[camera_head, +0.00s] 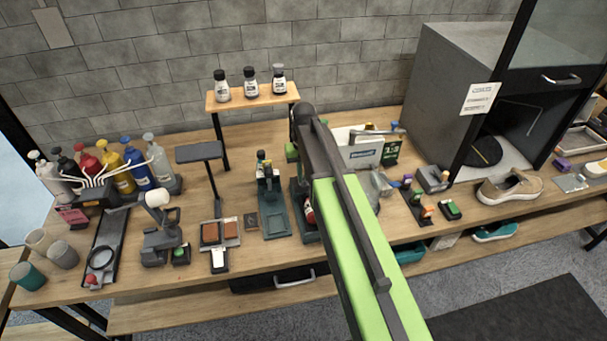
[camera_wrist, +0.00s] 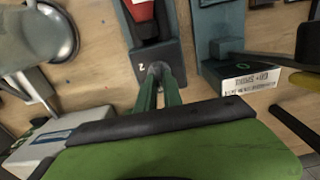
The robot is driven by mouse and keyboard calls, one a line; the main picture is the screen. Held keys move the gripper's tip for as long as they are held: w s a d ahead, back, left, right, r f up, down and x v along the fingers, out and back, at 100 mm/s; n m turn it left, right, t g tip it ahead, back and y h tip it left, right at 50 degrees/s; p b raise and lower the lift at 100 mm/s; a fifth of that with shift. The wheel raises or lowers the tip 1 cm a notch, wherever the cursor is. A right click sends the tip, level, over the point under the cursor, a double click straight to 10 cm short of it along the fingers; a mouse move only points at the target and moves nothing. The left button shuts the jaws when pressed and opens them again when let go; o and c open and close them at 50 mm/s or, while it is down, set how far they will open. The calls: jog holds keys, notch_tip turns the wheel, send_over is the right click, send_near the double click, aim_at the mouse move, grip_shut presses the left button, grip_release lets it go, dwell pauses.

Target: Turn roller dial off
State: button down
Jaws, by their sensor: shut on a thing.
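In the wrist view, my gripper (camera_wrist: 158,72) has two green fingers closed around a small dark dial (camera_wrist: 157,67). The dial sits at the front end of a narrow dark grey unit (camera_wrist: 160,52) with a red part (camera_wrist: 141,10) on it. A small white mark is beside the dial. The fingers cover most of the dial, so its setting cannot be read. In the head view, the unit's base (camera_head: 306,235) and red part (camera_head: 309,214) show just left of my green arm, which hides the fingertips and the dial.
A dark teal stand (camera_head: 275,222) is close on the left. A white box (camera_head: 355,148) and small tools are on the right. A tan sneaker (camera_head: 510,188) lies farther right. Bottles (camera_head: 130,165) and cups (camera_head: 62,254) crowd the left. Bare wood shows along the bench's front.

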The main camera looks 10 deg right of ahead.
jog(key=shift+s, duration=0.15)
dwell(0.3)
jog(key=c, duration=1.5)
grip_release()
jog(key=shift+r, duration=0.1)
notch_tip(320, 180, up, 17)
jog(key=p, duration=1.7)
jog(key=shift+r, duration=0.1)
